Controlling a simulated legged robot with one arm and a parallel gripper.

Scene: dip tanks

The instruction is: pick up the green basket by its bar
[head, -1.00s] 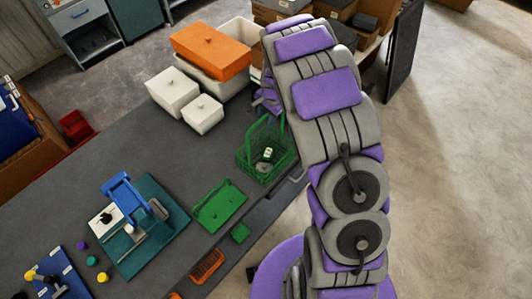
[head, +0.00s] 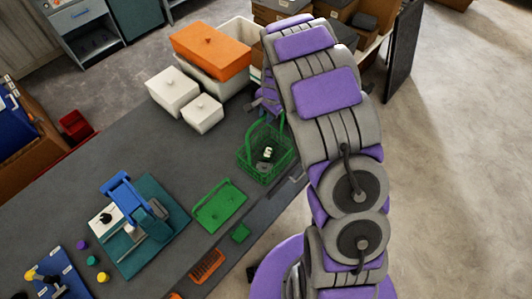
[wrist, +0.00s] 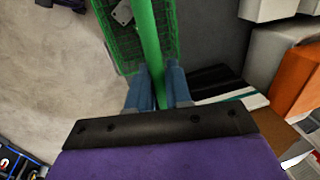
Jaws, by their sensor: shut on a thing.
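The green basket (head: 250,163) is a mesh basket with a tall bar handle, near the right edge of the dark bench in the head view. Small white and grey things lie inside it. In the wrist view its mesh side (wrist: 122,45) shows at the top, and its green bar (wrist: 148,45) runs down between the two blue-grey fingers. My gripper (wrist: 158,88) is shut on the bar. In the head view my arm partly hides the gripper and the bar's top. I cannot tell whether the basket's base touches the bench.
White lidded tanks (head: 172,92) and an orange-lidded tank (head: 210,52) stand behind. A blue fixture on a teal mat (head: 178,222) is at left. Open floor lies to the right.

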